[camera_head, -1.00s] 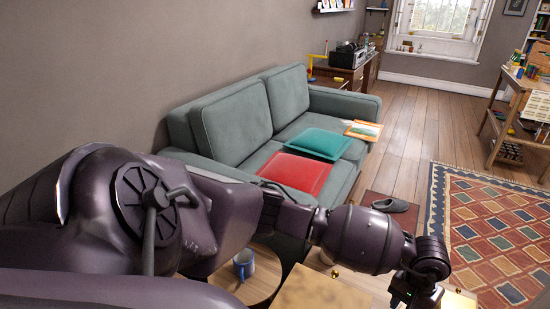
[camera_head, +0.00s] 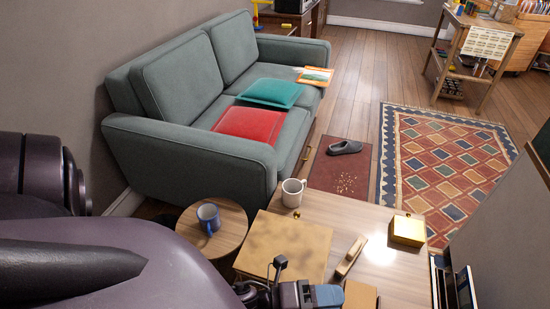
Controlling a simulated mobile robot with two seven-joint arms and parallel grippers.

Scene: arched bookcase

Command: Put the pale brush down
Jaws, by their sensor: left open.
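A pale wooden brush (camera_head: 350,257) lies on the wooden tabletop (camera_head: 385,277), right of a square tan box or board (camera_head: 285,243). Nothing holds it. My left gripper (camera_head: 318,296) is at the bottom edge of the picture, just below and left of the brush and apart from it. Its jaws are open, though the fingertips are partly cut off by the frame. My right gripper is not in view.
A white mug (camera_head: 293,192) and a gold box (camera_head: 407,231) stand on the table, with a tan block (camera_head: 360,295) in front. A blue mug (camera_head: 209,218) sits on a round side table (camera_head: 228,241). A grey sofa (camera_head: 190,158) is behind. Some tabletop between brush and gold box is free.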

